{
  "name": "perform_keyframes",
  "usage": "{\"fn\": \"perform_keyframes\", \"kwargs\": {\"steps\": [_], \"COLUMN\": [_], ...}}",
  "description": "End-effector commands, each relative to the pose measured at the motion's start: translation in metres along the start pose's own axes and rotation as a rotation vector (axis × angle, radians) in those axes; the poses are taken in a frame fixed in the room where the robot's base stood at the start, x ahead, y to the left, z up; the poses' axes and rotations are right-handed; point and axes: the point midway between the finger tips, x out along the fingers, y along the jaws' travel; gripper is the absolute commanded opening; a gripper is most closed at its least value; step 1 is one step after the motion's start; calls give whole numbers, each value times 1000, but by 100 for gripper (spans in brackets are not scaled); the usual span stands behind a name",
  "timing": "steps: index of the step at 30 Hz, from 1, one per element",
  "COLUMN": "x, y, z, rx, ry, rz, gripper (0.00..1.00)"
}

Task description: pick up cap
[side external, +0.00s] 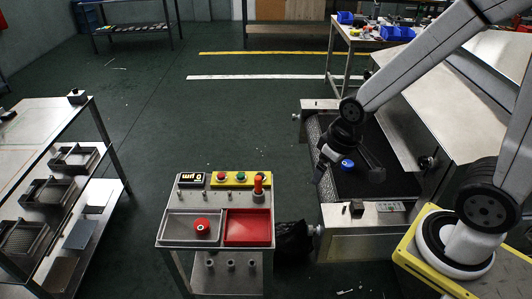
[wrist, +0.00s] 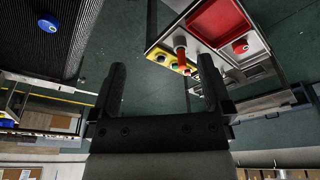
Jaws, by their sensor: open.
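A blue cap (side external: 347,164) lies on the dark conveyor belt (side external: 365,185) in the side view. It also shows in the wrist view (wrist: 47,25), at the upper left, outside my fingers. A red cap (side external: 202,226) sits in the grey left compartment of the control stand's tray. It also shows in the wrist view (wrist: 240,46). My gripper (side external: 349,170) is over the belt area, and in the side picture it overlaps the surroundings of the blue cap.
The control stand (side external: 165,238) has several buttons, a red-topped lever (side external: 258,187) and a red tray (side external: 248,227). A shelf rack (side external: 115,190) stands left. A table with blue bins (side external: 396,33) stands at the back. Open floor lies between.

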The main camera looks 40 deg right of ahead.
Motion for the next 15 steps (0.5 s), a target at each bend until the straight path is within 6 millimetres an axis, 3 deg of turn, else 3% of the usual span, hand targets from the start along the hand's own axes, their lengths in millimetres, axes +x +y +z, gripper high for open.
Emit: {"fn": "perform_keyframes", "kwargs": {"steps": [8, 15], "x": [19, 48], "y": [15, 46], "z": [2, 5], "rx": [-139, -363], "ry": [-125, -324], "rz": [56, 151], "gripper": [100, 100]}}
